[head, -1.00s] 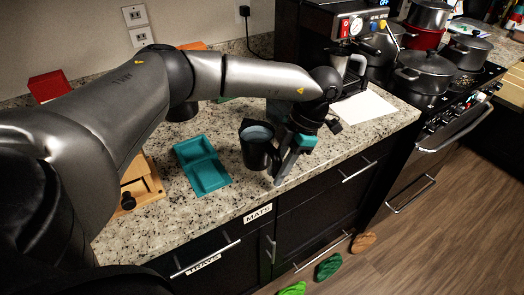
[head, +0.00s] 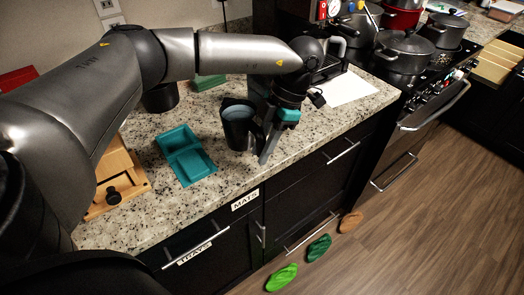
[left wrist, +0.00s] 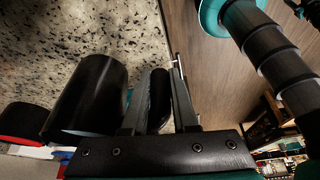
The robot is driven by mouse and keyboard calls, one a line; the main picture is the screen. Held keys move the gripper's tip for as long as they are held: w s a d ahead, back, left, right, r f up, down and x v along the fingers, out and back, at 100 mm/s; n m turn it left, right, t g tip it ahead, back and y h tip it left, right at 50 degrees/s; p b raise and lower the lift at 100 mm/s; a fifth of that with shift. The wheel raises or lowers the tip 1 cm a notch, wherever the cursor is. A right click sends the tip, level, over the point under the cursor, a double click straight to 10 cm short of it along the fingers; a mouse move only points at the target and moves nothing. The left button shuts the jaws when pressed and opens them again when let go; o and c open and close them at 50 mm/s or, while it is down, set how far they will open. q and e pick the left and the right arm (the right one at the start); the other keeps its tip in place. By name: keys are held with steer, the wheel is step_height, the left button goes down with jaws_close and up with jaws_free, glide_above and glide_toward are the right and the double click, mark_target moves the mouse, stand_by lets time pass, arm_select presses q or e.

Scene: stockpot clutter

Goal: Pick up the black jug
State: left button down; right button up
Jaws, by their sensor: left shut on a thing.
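The black jug (head: 237,128) is near the front of the speckled counter in the head view, its open top facing up. It also shows in the left wrist view (left wrist: 88,98), left of the fingers. My left gripper (head: 264,145) is on the jug's right side, shut on its handle. In the left wrist view the dark handle (left wrist: 159,98) lies between the two fingers. I cannot tell whether the jug's bottom touches the counter. My right gripper is not in view.
A teal two-part tray (head: 187,155) lies left of the jug. A wooden box (head: 117,183) is further left, and a dark pot (head: 160,97) is behind. White paper (head: 348,88) lies to the right. Pots (head: 402,52) stand on the stove.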

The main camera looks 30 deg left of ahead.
arm_select(q)
step_height(320, 180, up, 14)
steer(key=shift+r+p, duration=0.2)
steer(key=shift+p, duration=0.9)
steer(key=shift+r+p, duration=0.6)
steer(key=shift+r, duration=1.05)
